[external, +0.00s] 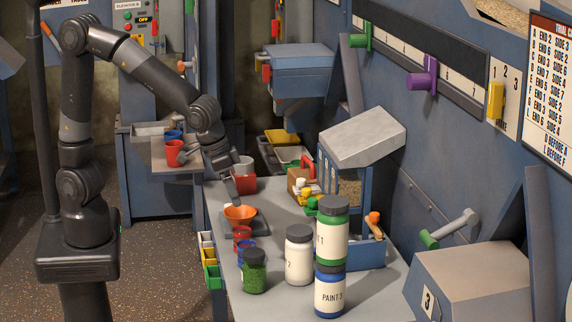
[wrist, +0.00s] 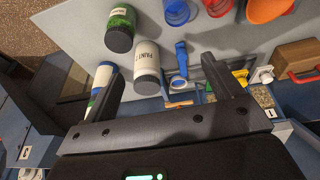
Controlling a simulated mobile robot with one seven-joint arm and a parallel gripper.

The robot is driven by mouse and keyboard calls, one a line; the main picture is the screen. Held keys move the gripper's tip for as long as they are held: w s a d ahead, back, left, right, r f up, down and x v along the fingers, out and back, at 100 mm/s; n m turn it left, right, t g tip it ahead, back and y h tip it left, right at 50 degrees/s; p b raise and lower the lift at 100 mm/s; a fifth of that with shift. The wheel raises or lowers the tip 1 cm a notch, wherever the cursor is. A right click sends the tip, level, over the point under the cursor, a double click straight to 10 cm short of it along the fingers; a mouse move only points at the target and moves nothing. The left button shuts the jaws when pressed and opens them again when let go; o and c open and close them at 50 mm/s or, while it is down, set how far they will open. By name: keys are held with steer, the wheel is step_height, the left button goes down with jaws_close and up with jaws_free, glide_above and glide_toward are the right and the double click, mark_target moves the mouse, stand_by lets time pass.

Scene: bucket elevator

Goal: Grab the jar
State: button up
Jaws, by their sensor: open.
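Several jars stand on the grey table; I cannot tell which one the task means. A small green jar with a dark lid (external: 254,272) stands at the front, and it also shows in the wrist view (wrist: 120,28). A white paint jar (external: 299,256) stands beside it and shows in the wrist view (wrist: 147,66). A green-banded jar (external: 331,232) is stacked on a blue-banded jar marked PAINT 3 (external: 329,291). My gripper (wrist: 164,70) is open and empty, with its fingers apart. In the external view it is at the table's far left end, away from the jars.
An orange funnel (external: 240,213) and red and blue cups (external: 242,236) lie between my gripper and the jars. A blue bin with a grey hopper (external: 362,137) stands behind the jars. Small coloured bins (external: 209,256) hang on the table's left edge.

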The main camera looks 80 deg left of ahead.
glide_above(253, 253)
steer(key=s, duration=0.2)
steer(key=shift+g, duration=0.3)
step_height(253, 253, down, 7)
steer(key=shift+s+a+r, duration=0.1)
steer(key=x, duration=1)
steer(key=shift+a+f, duration=0.25)
steer(key=shift+f, duration=0.1)
steer(key=shift+c, duration=0.4)
steer(key=c, duration=1.2)
steer(key=shift+c, duration=0.2)
steer(key=shift+r, duration=0.1)
